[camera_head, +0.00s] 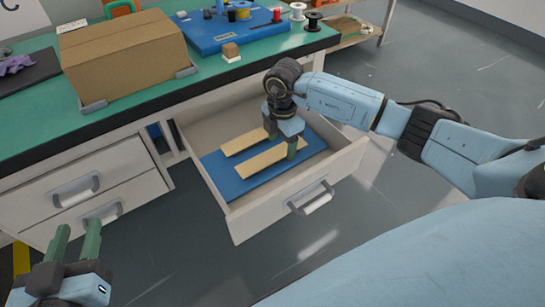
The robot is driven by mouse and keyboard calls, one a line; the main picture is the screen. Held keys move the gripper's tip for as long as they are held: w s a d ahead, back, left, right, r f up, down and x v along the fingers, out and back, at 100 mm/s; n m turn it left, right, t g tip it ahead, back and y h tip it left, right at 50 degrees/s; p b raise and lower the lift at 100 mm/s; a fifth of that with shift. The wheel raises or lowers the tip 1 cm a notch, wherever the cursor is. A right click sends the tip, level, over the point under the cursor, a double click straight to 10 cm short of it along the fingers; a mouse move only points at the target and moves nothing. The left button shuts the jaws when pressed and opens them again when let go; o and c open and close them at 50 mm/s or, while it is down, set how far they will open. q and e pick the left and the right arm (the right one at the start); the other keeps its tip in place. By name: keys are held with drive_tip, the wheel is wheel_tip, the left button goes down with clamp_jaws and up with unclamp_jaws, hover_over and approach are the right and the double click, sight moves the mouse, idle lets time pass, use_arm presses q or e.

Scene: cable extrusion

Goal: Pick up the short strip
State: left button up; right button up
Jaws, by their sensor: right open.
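Two pale wooden strips lie side by side on a blue mat (222,167) in the open drawer (237,217). The farther strip (242,143) looks the shorter, though its right end is partly hidden by my gripper. The nearer strip (260,165) looks longer. My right gripper (281,142) points down into the drawer at the strips' right ends, open. One finger is by the farther strip's end, the other in front of the nearer strip; contact cannot be told. My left gripper (76,242) is open and empty at the lower left, away from the drawer.
A cardboard box (123,54) stands on the green bench (40,112) above the drawers. A blue board (232,36) with spools and small parts is behind. A small brown block (231,50) sits near the bench edge. The drawer walls surround my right gripper.

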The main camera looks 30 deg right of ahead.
drive_tip(key=shift+f, duration=0.4)
drive_tip(key=c, duration=0.9)
use_arm(q)
drive_tip(key=shift+w+d+r+t+h, duration=0.15)
drive_tip(key=shift+r+t, duration=0.1)
drive_tip(key=shift+r, duration=0.2)
drive_tip(key=shift+s+d+r+t+h, duration=0.15)
drive_tip(key=shift+r+t, duration=0.1)
drive_tip(key=shift+r, duration=0.15)
use_arm(e)
drive_tip(key=shift+o, duration=0.2)
use_arm(q)
drive_tip(key=shift+w+a, duration=0.1)
drive_tip(key=shift+a, duration=0.05)
use_arm(e)
drive_tip(key=shift+r, duration=0.15)
